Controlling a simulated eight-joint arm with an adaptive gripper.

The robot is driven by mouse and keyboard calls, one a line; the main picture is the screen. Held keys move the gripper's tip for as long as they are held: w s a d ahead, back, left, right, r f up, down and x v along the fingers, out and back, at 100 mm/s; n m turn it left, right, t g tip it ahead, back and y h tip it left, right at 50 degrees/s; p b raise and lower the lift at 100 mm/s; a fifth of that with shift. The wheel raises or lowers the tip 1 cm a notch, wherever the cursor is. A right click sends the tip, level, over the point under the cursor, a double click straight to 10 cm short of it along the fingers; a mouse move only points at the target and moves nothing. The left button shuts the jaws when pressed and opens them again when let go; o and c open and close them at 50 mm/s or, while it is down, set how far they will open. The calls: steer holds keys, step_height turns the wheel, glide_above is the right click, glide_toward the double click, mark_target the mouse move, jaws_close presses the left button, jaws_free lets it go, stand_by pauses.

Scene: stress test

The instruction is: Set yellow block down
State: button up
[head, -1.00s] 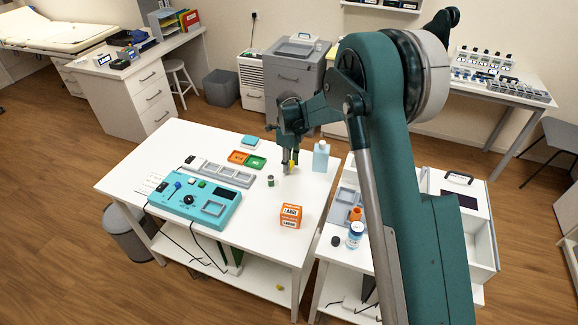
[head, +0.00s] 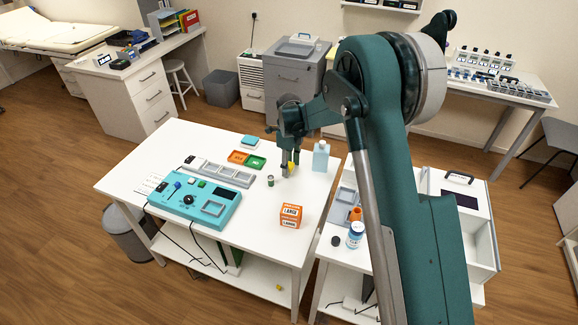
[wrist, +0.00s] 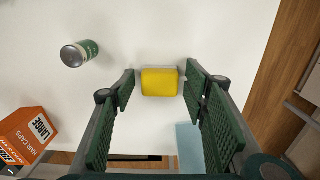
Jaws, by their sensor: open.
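The yellow block (wrist: 160,82) is between the two fingers of my gripper (wrist: 159,84) in the wrist view. A gap shows on each side of it, so the fingers are open and apart from it. It appears to rest on the white table (wrist: 120,25). In the head view, only a little of the yellow block (head: 292,166) shows behind the fingers of my gripper (head: 288,170), which point down close to the tabletop.
A small green can (wrist: 79,53) stands to the left. An orange box (wrist: 24,136) is at lower left in the wrist view. A light-blue bottle (head: 320,157) stands right of my gripper. A teal control panel (head: 195,203) and grey tray (head: 219,174) lie to its left.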

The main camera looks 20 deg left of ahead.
mark_target(290, 165)
steer(key=shift+r, duration=0.15)
step_height(290, 165, up, 12)
steer(key=p, duration=0.1)
stand_by(0.6)
stand_by(0.5)
steer(key=s+d+r+n+t, duration=0.1)
steer(key=s+d+r+n, duration=0.25)
steer(key=d+r, duration=0.6)
steer(key=s+d+r+n+t+y, duration=0.15)
steer(key=s+d+r, duration=0.4)
steer(key=d, duration=0.75)
steer(key=s+d+r+n+t+h, duration=0.1)
steer(key=s+d+r+n, duration=0.25)
steer(key=d+r, duration=0.6)
steer(key=s+d+f+n+t, duration=0.2)
steer(key=s+d+n, duration=0.2)
steer(key=s+d, duration=0.7)
steer(key=s+d+f+n+t, duration=0.1)
steer(key=s+d+f+n, duration=0.2)
steer(key=s+d, duration=0.8)
steer(key=s+n, duration=0.2)
steer(key=s, duration=0.1)
steer(key=shift+s+d+t, duration=0.25)
steer(key=shift+s+t, duration=0.1)
